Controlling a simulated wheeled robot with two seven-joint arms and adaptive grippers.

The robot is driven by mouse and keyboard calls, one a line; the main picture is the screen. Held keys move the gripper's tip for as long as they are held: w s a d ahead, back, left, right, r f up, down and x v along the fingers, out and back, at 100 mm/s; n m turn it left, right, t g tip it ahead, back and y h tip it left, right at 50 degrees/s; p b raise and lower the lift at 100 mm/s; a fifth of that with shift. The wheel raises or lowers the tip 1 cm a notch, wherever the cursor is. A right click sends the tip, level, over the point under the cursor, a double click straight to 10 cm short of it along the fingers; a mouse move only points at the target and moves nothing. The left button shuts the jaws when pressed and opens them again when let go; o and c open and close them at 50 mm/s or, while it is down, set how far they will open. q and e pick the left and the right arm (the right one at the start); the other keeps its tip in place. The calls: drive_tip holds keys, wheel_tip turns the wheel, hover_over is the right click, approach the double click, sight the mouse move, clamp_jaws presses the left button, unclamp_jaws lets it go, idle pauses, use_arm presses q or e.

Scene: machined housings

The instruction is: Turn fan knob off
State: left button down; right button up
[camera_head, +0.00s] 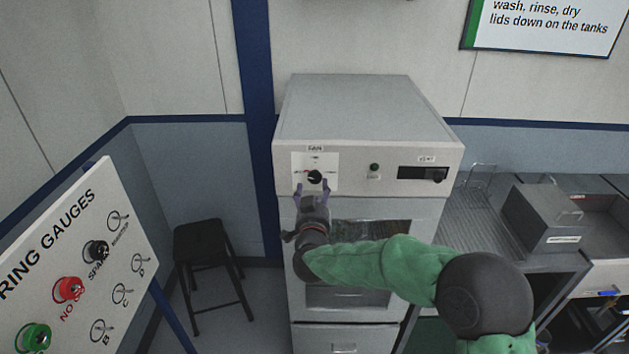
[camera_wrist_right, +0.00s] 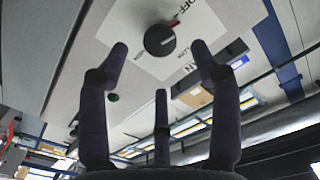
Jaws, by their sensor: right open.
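The fan knob (camera_head: 314,177) is a round black dial on a white plate labelled FAN, at the upper left of the machine's front panel. In the right wrist view the knob (camera_wrist_right: 160,40) shows a red pointer mark, with the word OFF printed beside it. My right gripper (camera_head: 313,188) is open just below and in front of the knob. In the wrist view its purple fingers (camera_wrist_right: 163,58) are spread to either side of the knob, and I see no contact. My left gripper is not in view.
The grey machine (camera_head: 362,105) also carries a small dark green button (camera_head: 374,167) and a black switch panel (camera_head: 422,174). A black stool (camera_head: 200,240) stands at left, near a ring gauges board (camera_head: 75,255). A metal bench with a grey box (camera_head: 545,215) is at right.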

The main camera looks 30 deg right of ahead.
sight(315, 179)
drive_tip(key=x, duration=0.6)
drive_tip(key=c, duration=1.2)
